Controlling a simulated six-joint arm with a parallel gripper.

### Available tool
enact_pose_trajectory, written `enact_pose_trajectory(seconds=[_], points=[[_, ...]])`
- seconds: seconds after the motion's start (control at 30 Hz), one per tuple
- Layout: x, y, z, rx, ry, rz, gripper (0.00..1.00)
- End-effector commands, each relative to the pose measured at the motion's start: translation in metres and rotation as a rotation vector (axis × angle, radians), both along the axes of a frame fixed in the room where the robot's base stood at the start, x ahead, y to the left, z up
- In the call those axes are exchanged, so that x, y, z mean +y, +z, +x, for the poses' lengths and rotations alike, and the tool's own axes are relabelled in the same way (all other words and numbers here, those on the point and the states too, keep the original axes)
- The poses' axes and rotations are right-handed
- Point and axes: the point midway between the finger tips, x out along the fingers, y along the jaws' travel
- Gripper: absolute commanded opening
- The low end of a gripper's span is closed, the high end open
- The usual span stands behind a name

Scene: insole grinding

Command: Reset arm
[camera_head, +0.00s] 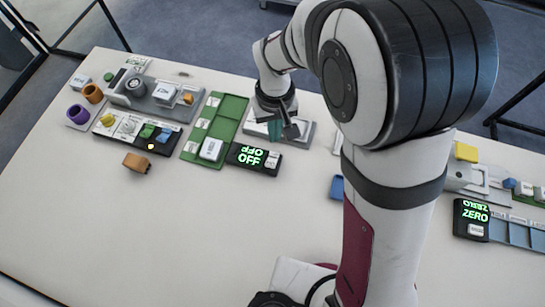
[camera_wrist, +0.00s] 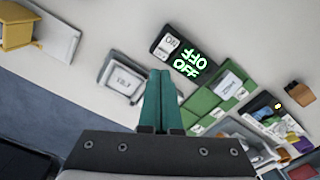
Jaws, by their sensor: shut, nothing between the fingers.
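My white and black arm (camera_head: 390,190) rises from the front of the table and reaches over to its back part. My gripper (camera_head: 283,128) points down near the grey fixture behind the OFF display. In the wrist view my gripper (camera_wrist: 160,75) shows two teal fingers lying together, shut and empty. The fingertips appear beside the grey-white fixture (camera_wrist: 122,77) and the OFF display (camera_wrist: 180,52). In the head view the OFF display (camera_head: 252,156) glows green. My arm hides part of the table's middle and right.
A green tray (camera_head: 203,158) and a panel of coloured switches (camera_head: 130,130) stand at left. An orange-brown block (camera_head: 136,162) lies in front of them. A ZERO display (camera_head: 472,216) and a yellow block (camera_head: 466,152) are at right. The front left of the white table (camera_head: 110,230) is clear.

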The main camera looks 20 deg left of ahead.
Motion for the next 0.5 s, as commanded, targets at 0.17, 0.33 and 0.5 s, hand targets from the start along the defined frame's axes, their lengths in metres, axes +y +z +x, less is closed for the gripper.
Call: enact_pose_trajectory(seconds=[0.17,0.33,0.5], points=[[0.0,0.0,0.0,0.0,0.0,0.0,0.0],[-0.007,0.007,-0.001,-0.001,-0.029,0.004,0.0],[-0.094,0.077,-0.045,0.023,-0.399,0.042,0.0]])
